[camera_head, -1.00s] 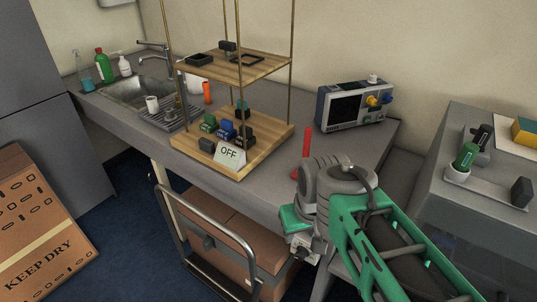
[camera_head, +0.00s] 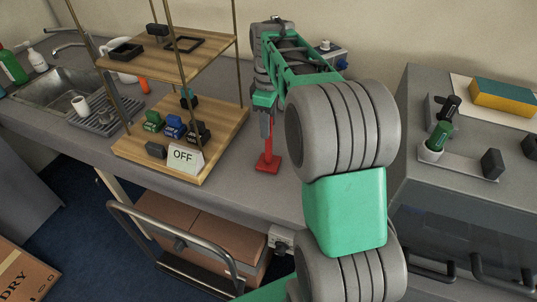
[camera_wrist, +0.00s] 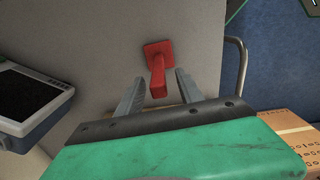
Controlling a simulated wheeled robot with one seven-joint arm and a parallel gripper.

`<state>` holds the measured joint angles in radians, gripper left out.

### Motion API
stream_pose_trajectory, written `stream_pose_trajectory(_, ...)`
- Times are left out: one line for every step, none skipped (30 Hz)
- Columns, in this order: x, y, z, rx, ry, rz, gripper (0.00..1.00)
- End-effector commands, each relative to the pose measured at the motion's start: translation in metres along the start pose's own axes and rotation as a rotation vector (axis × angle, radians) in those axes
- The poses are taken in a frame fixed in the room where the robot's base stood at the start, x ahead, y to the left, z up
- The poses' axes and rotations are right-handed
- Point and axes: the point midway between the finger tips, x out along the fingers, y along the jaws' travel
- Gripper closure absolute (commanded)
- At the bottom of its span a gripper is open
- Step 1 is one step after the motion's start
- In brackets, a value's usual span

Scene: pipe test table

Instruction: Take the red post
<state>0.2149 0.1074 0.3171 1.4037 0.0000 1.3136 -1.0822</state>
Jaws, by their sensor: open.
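The red post (camera_head: 268,155) stands upright on its square red base on the grey counter, to the right of the wooden shelf. Its upper part is partly hidden by my gripper in the head view. In the wrist view the red post (camera_wrist: 158,72) reaches up toward the camera, with its top end between the two grey fingers. My gripper (camera_wrist: 158,88) is open, with a gap on both sides of the post; no contact shows. In the head view my gripper (camera_head: 265,124) points down at the post.
A wooden shelf (camera_head: 215,150) with small coloured blocks and an OFF sign (camera_head: 184,158) stands left of the post. An instrument with a screen (camera_wrist: 28,95) is close by in the wrist view. The counter's front edge lies near the post.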

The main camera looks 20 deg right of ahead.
Motion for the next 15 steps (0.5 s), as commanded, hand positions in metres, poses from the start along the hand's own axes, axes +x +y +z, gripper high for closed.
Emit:
stream_pose_trajectory(0.007,0.0,0.002,0.001,-0.002,-0.005,0.56)
stream_pose_trajectory(0.013,0.0,0.002,0.001,-0.002,-0.004,0.56)
stream_pose_trajectory(0.021,0.0,0.002,0.001,-0.002,-0.004,0.56)
stream_pose_trajectory(0.025,0.0,0.002,0.002,-0.002,-0.003,0.56)
stream_pose_trajectory(0.029,0.001,0.002,0.002,-0.001,-0.002,0.56)
stream_pose_trajectory(0.032,0.001,0.002,0.003,0.0,0.0,0.56)
stream_pose_trajectory(0.034,0.001,0.002,0.003,0.0,0.0,0.56)
stream_pose_trajectory(0.035,0.001,0.002,0.004,0.0,0.0,0.56)
stream_pose_trajectory(0.035,0.001,0.003,0.004,0.0,0.0,0.56)
stream_pose_trajectory(0.035,0.001,0.003,0.004,0.0,0.0,0.56)
stream_pose_trajectory(0.035,0.001,0.003,0.005,0.0,0.0,0.56)
stream_pose_trajectory(0.035,0.002,0.003,0.005,0.0,0.0,0.56)
stream_pose_trajectory(0.035,0.002,0.003,0.005,0.0,0.0,0.57)
stream_pose_trajectory(0.035,0.002,0.003,0.005,0.0,0.0,0.6)
stream_pose_trajectory(0.035,0.002,0.003,0.006,0.0,0.0,0.63)
